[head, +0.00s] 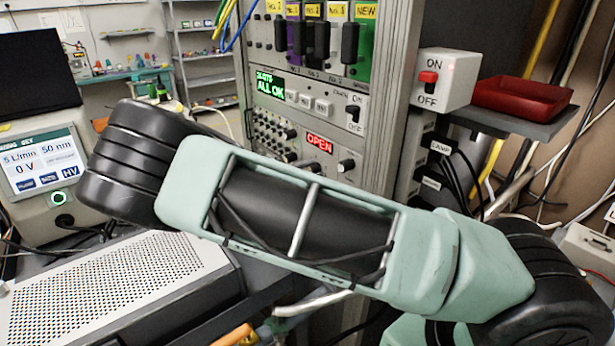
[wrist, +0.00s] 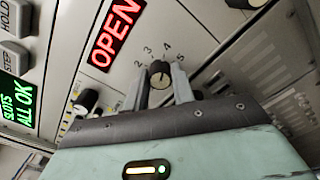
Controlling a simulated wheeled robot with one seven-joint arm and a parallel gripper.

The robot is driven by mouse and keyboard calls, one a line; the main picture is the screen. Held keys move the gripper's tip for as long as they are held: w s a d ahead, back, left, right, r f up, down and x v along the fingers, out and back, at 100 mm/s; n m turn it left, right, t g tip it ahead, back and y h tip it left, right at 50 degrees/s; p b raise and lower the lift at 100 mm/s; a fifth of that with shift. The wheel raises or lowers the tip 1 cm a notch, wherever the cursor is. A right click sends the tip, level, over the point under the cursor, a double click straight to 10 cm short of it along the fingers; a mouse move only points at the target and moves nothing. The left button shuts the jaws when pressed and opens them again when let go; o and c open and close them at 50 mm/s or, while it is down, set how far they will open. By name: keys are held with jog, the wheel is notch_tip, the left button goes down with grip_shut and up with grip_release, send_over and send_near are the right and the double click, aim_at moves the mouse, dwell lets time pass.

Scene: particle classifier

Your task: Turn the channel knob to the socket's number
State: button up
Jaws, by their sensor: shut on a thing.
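The channel knob (wrist: 159,73) is a small dark round knob with a pale mark, ringed by printed numbers; 2, 3, 4 and 5 are readable in the wrist view. Which number its mark points at is too small to tell for sure. My gripper (wrist: 160,84) has a grey finger on each side of the knob and is shut on it. In the head view my arm hides the gripper and this knob. The sockets sit in the upper rack under yellow labels; the rightmost label (head: 366,10) reads NEW, above a green module (head: 362,58).
A red OPEN sign (wrist: 117,35) is beside the knob, and another black knob (wrist: 88,99) is lower left. In the head view are a green ALL OK display (head: 270,88), a red ON/OFF switch (head: 429,78) and a red tray (head: 522,96) on a shelf.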

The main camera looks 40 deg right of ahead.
jog(key=shift+a+f+m+b, duration=0.1)
jog(key=shift+m+b, duration=1)
jog(key=shift+m, duration=1.15)
jog(key=shift+f+m+b, duration=0.1)
jog(key=shift+m+b, duration=1)
jog(key=shift+m, duration=1.15)
jog(key=shift+r, duration=0.1)
jog(key=o, duration=1)
jog(key=a+b, duration=0.3)
jog(key=a, duration=1.4)
jog(key=shift+s+a, duration=0.2)
jog(key=shift+s, duration=0.05)
jog(key=shift+r, duration=0.1)
